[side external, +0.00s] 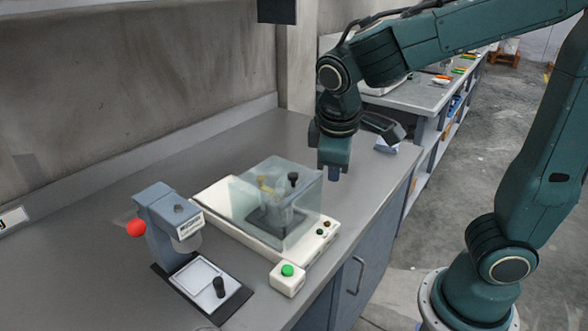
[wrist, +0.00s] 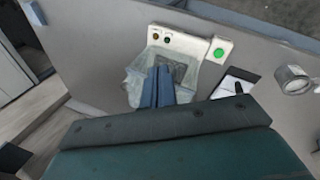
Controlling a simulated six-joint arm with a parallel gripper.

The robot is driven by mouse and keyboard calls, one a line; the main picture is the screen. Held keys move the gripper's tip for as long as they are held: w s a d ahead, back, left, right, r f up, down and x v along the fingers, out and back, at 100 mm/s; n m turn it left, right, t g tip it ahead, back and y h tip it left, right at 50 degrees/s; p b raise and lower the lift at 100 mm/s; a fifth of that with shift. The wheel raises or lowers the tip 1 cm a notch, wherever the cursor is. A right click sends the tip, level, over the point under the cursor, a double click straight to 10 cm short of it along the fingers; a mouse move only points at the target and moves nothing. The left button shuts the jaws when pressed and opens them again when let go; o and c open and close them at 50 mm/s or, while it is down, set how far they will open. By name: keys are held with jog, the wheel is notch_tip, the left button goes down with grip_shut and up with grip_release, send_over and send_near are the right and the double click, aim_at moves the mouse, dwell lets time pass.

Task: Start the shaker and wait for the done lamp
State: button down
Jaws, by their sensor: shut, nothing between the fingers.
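The shaker has a long white base (side external: 222,195) and a clear cover (side external: 305,205) that appears to be down over its platform. In the wrist view the base (wrist: 185,33) lies beyond my fingers. A green button (side external: 287,270) sits on a small white box at the base's front corner; it also shows in the wrist view (wrist: 219,53). Two small lamps on the base's end, one greenish (side external: 320,232) and one amber-brown (side external: 327,224), look dark. My gripper (side external: 334,174) is shut and empty, pointing down beside the cover's far right side, apart from the button.
A grey-blue device (side external: 160,215) with a red knob (side external: 136,229) stands left of the shaker. A dark tilted device (side external: 383,127) stands behind my gripper. The bench's right edge (side external: 400,190) is close.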

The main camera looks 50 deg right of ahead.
jog(key=w+a+f+n+g+h, duration=0.1)
jog(key=w+a+f+n+h, duration=0.2)
jog(key=a+f, duration=0.15)
jog(key=n+h, duration=0.2)
jog(key=h, duration=0.1)
send_over(284, 273)
jog(key=shift+f, duration=1.65)
jog(key=shift+f, duration=0.2)
jog(key=shift+f, duration=4.2)
